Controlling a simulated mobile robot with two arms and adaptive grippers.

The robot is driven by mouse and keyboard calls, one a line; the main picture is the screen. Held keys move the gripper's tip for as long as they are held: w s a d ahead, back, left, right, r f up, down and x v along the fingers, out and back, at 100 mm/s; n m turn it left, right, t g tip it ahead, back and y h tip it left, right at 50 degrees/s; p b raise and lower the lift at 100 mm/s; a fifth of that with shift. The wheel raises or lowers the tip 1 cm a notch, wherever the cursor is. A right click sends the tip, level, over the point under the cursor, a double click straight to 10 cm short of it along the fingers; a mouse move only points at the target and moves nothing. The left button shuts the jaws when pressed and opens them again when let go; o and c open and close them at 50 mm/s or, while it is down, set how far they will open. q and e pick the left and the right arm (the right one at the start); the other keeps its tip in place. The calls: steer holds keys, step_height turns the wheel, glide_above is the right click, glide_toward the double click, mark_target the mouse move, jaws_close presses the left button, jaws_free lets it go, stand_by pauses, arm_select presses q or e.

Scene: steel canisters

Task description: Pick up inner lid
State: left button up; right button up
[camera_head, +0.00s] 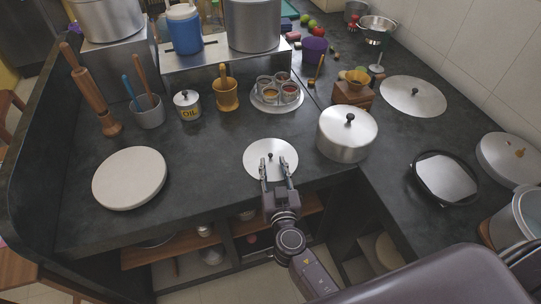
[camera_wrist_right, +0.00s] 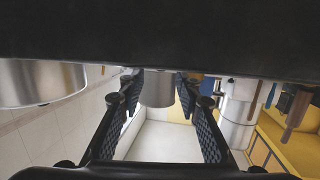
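The flat round steel lid with a small black knob (camera_head: 256,150) lies on the dark counter near its front edge. My right gripper (camera_head: 274,170) reaches in from the front, its two fingers apart over the near part of the lid, with the knob just beyond and between the fingertips. In the right wrist view the fingers (camera_wrist_right: 158,92) are spread and nothing is held between them. That view appears upside down; the lid cannot be made out clearly there. My left gripper is not in view.
A lidded steel pot (camera_head: 344,145) stands close at the right of the lid. A tray of spice cups (camera_head: 262,104) is behind it. A white round board (camera_head: 130,178) lies at the left. A larger lid (camera_head: 400,98) lies at the right back. Counter left of the lid is clear.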

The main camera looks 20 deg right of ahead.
mark_target(270, 157)
steer(key=shift+x, duration=1.05)
steer(key=shift+w+p, duration=0.3)
steer(key=shift+w+f, duration=0.1)
steer(key=c, duration=0.7)
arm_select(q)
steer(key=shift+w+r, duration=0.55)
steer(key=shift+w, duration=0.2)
arm_select(e)
jaws_close()
